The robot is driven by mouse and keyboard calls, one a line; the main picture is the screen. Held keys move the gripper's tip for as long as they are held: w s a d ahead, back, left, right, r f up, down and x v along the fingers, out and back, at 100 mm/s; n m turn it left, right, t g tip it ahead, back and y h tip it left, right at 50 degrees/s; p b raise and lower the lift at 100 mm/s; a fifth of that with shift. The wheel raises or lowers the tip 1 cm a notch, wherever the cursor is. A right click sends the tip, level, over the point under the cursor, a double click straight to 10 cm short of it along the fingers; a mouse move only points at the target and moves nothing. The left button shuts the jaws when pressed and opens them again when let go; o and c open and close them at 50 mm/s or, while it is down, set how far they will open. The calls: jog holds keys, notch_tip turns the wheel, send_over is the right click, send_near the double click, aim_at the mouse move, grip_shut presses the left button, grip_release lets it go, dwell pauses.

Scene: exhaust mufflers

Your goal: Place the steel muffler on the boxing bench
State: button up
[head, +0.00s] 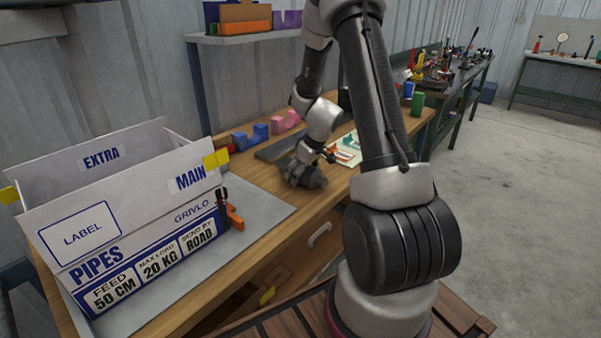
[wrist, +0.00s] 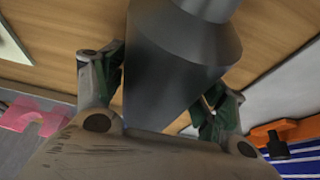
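The steel muffler (wrist: 172,70) is a dark grey body with a tapered end and a narrower pipe, filling the middle of the wrist view. My gripper (wrist: 162,82) has a dark green finger pad against each side of it. In the head view my gripper (head: 303,177) is low over the wooden bench (head: 262,182), right of the box; the muffler is hard to tell apart from it there. I cannot tell whether the muffler touches the bench top. This bench carries the open box and a grey mat (head: 258,212).
The white PIPES box (head: 130,215) stands open at left, with an orange-and-black clamp (head: 232,212) at its side. Blue (head: 258,134) and pink (head: 286,121) cradles stand behind my gripper. A printed sheet (head: 346,150) and a green can (head: 417,104) are farther right.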

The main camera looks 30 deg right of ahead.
dwell(0.3)
jog(key=v, duration=1.2)
jog(key=shift+w+r, duration=0.1)
jog(key=shift+r, duration=0.1)
jog(key=s+a+r+m, duration=0.1)
jog(key=s+a+r, duration=0.7)
jog(key=s+r, duration=0.45)
jog(key=s+r+m+h, duration=0.1)
jog(key=s+r+m, duration=0.2)
jog(key=s, duration=1.1)
jog(key=shift+a+r+h, duration=0.3)
jog(key=shift+a+r, duration=0.1)
jog(key=shift+r, duration=0.3)
